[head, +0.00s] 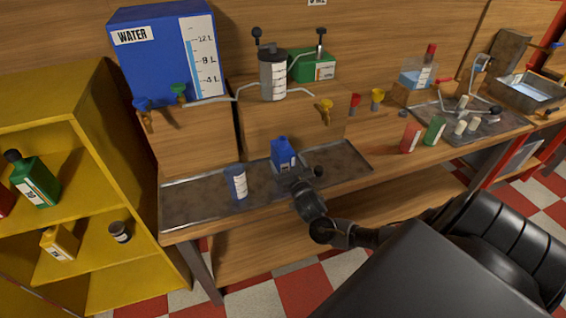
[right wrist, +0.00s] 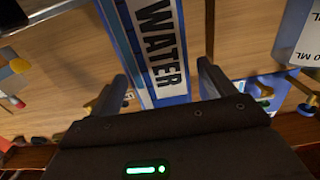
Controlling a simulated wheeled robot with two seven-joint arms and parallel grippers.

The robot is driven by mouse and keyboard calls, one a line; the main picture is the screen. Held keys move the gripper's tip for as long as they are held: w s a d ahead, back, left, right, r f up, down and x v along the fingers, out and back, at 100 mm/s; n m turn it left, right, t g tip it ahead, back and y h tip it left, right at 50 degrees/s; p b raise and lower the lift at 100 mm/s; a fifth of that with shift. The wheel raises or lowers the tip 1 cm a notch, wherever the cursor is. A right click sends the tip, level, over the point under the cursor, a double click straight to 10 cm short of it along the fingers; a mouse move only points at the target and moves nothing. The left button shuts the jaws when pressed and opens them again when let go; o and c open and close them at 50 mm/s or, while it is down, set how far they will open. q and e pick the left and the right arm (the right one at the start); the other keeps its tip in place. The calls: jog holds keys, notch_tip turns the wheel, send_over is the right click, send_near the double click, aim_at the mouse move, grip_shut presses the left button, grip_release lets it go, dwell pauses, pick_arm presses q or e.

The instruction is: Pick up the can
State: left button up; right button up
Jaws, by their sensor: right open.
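The blue can (head: 283,153) stands on the dark metal tray (head: 190,205) on the workbench, with a pale label low on its front. My right gripper (head: 292,181) is just in front of the can, at its near side. Its jaws are open. The right wrist view shows the two fingers (right wrist: 165,85) apart, with a blue surface (right wrist: 160,45) bearing a white WATER label between them. I cannot tell there whether the fingers touch it. My left gripper is not in view.
A big blue water tank (head: 150,65) stands behind, with taps below. A yellow shelf (head: 85,215) is at the left. Red (head: 411,138) and green (head: 434,131) containers stand at the right.

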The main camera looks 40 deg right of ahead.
aim_at(282, 153)
jog(key=p+x, duration=0.1)
jog(key=x, duration=0.3)
jog(key=c, duration=1.5)
jog(key=shift+w, duration=0.1)
jog(key=shift+c, duration=0.7)
jog(key=shift+r, duration=0.15)
jog(key=shift+r+b, duration=0.4)
jog(key=shift+r, duration=0.15)
jog(key=s+a+r, duration=0.1)
jog(key=r, duration=0.1)
jog(key=s+a+r+b, duration=0.1)
jog(key=r, duration=0.2)
jog(key=s+a+r, duration=0.1)
jog(key=r, duration=0.2)
jog(key=shift+s+a, duration=0.35)
jog(key=shift+a, duration=0.05)
jog(key=s+a+r+b, duration=0.1)
jog(key=s+a+r, duration=0.2)
jog(key=s+a, duration=0.3)
jog(key=shift+a+r, duration=0.25)
jog(key=shift+r, duration=0.1)
